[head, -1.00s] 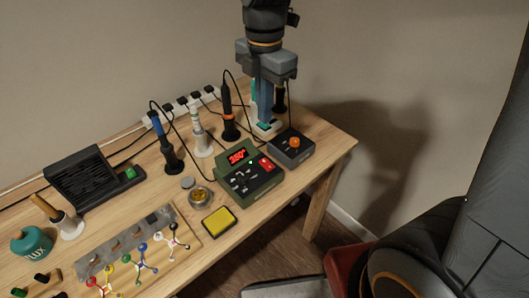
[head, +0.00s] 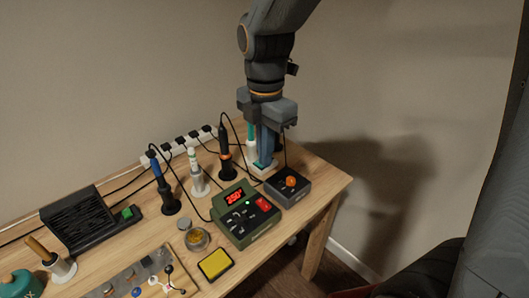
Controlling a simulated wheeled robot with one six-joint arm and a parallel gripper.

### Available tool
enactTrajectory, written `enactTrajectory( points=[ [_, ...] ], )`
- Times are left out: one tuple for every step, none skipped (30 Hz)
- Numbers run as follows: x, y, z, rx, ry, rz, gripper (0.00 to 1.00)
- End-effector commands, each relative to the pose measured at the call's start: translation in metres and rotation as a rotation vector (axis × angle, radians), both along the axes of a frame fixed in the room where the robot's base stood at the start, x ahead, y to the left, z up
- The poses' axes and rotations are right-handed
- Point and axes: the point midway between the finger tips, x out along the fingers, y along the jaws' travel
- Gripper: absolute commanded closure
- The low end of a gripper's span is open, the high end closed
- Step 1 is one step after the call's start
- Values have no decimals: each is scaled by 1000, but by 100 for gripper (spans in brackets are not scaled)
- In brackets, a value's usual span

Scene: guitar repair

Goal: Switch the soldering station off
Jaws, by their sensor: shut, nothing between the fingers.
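The soldering station (head: 245,216) is a dark green box on the right part of the workbench. Its display (head: 235,197) is lit with red digits, and a small green light shows beside it. A red rocker switch (head: 264,204) is on its top right; its tilt is too small to tell. My gripper (head: 264,161) points down behind the station, near the back of the bench. Its blue fingers are shut and empty, apart from the red switch. They partly hide a white-based stand behind them.
A grey box with an orange knob (head: 291,181) sits right of the station. Soldering irons in stands (head: 167,196) and cables are to its left and behind. A yellow sponge (head: 215,264) and a brass-wool tin (head: 197,239) are in front. A power strip (head: 180,146) runs along the wall.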

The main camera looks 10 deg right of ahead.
Motion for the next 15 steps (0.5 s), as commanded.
enactTrajectory(
  points=[
    [0, 0, 1, 0, 0, 0, 100],
    [0, 0, 2, 0, 0, 0, 100],
    [0, 0, 3, 0, 0, 0, 100],
    [0, 0, 5, 0, 0, 0, 100],
    [-1, 0, 7, 0, 0, 0, 100],
    [-1, -1, 10, 0, 0, 0, 100],
    [-1, -1, 13, 0, 0, 0, 100],
    [-2, -1, 16, 0, 0, 0, 100],
    [-2, -1, 20, 0, 0, 0, 100],
    [-2, -1, 23, 0, 0, 0, 100],
    [-3, -2, 27, 0, 0, 0, 100],
    [-3, -2, 31, 1, -1, 0, 100],
    [-3, -2, 35, 0, 0, 0, 100],
    [-4, -2, 38, 1, -1, 0, 100],
    [-4, -3, 42, 0, 0, 0, 100]
  ],
)
